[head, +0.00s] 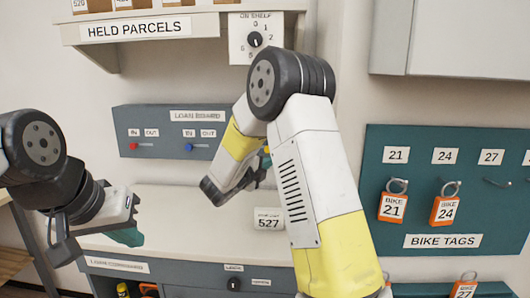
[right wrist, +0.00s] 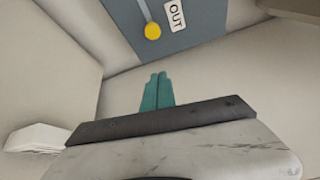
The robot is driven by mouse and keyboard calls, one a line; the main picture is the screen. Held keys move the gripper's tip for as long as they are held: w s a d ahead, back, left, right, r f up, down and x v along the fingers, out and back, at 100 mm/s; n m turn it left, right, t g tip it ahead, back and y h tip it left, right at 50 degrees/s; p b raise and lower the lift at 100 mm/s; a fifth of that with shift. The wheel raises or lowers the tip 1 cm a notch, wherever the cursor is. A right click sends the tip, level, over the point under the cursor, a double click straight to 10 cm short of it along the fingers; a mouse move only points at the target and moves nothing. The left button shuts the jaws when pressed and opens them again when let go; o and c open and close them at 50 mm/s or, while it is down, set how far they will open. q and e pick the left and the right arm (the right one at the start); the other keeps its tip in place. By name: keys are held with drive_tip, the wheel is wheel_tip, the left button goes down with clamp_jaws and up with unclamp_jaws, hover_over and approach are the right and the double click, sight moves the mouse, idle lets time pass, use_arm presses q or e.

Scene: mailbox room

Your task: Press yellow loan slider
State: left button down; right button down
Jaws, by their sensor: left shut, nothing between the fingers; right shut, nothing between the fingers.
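The loan board (head: 170,145) is a blue-grey panel on the wall, with a red slider (head: 134,146) and a blue slider (head: 189,147) showing. The yellow loan slider (right wrist: 152,30) is a round yellow knob on a pale slot beside an OUT label (right wrist: 175,15) in the right wrist view. My right arm hides most of that part of the board in the head view. My right gripper (right wrist: 158,76) has its teal fingers shut and empty, pointing toward the board, apart from the knob in the picture. My left gripper (head: 130,237) is shut and empty over the counter at the left.
A counter (head: 165,205) lies below the board, with a small 527 sign (head: 268,219) on it. A held parcels shelf (head: 138,27) and a dial (head: 255,40) are above. A bike tags board (head: 450,215) hangs at the right.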

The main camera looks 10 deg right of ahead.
sight(268, 149)
drive_tip(key=r+x, duration=0.1)
drive_tip(key=x, duration=0.9)
drive_tip(key=shift+w+a+f, duration=0.1)
drive_tip(key=shift+w+a, duration=0.15)
drive_tip(key=shift+a, duration=0.35)
drive_tip(key=shift+w+a+f, duration=0.1)
drive_tip(key=shift+w+a, duration=0.15)
drive_tip(key=shift+a, duration=0.35)
drive_tip(key=shift+w+a, duration=0.3)
drive_tip(key=shift+a, duration=0.3)
drive_tip(key=shift+a, duration=0.1)
drive_tip(key=w+a, duration=0.2)
drive_tip(key=a, duration=0.5)
drive_tip(key=shift+a, duration=0.15)
